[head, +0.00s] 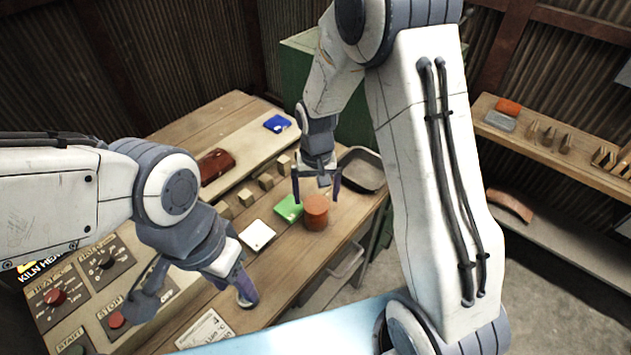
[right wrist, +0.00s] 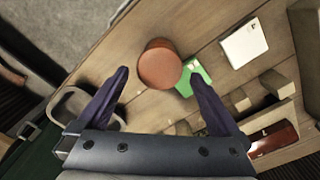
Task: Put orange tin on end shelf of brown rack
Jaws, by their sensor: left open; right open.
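The orange tin (head: 316,212) stands upright on the wooden table, near its front edge. It also shows in the right wrist view (right wrist: 159,66), just beyond the fingertips and roughly between them. My right gripper (head: 318,196) is open and empty, above and just behind the tin; its two fingers show in the right wrist view (right wrist: 159,82). My left gripper (head: 245,296) is at the left, over the table near the control panel, apart from the tin. I cannot clearly make out a brown rack; a wooden shelf unit (head: 560,150) stands at the right.
A green card (head: 289,208) lies right beside the tin, and a white card (head: 257,235) lies further left. Several wooden blocks (head: 266,181) stand behind. A dark tray (head: 362,170) sits at the table's right end. A control panel (head: 80,290) with buttons is at the left.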

